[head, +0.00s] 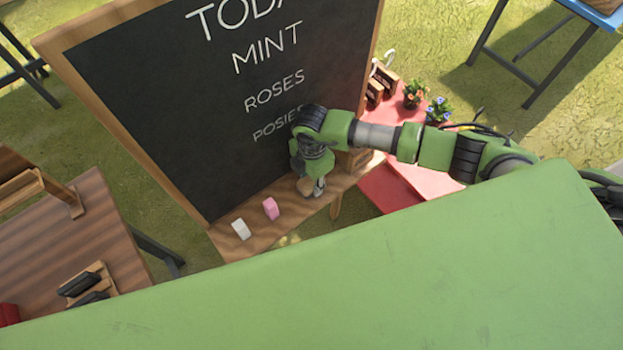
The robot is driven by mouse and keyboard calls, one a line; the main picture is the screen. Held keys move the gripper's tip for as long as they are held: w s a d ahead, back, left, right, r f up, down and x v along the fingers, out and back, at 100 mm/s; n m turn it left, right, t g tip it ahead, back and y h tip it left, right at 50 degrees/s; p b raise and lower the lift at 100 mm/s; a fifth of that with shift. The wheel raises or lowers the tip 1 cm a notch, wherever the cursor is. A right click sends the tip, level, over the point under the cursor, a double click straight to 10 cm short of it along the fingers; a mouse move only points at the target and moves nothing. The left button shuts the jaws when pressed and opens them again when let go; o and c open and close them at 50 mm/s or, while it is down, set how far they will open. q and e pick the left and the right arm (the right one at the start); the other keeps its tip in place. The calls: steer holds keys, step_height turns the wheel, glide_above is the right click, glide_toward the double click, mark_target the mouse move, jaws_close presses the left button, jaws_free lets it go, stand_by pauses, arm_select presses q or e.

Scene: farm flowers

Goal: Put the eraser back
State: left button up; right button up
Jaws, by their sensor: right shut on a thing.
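The chalkboard (215,110) stands tilted in the picture, with MINT, ROSES and POSIES written on it. A wooden ledge (283,226) runs along its lower edge. My right gripper (312,188) is low at the right part of this ledge, close in front of the board. It is shut on a small tan block (304,186), which looks like the eraser and is partly hidden by the gripper. I cannot tell whether the block touches the ledge. My left gripper is out of view.
A red table (388,192) with flower pots (438,111) and wooden holders (384,80) stands right of the board, under my right arm. A brown wooden table (75,240) with a small rack (92,283) is at the left. The ledge between the pink block and my gripper is clear.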

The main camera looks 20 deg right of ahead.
mark_target(311, 181)
steer(key=o, duration=1)
step_height(311, 181, up, 12)
steer(key=shift+b, duration=1.25)
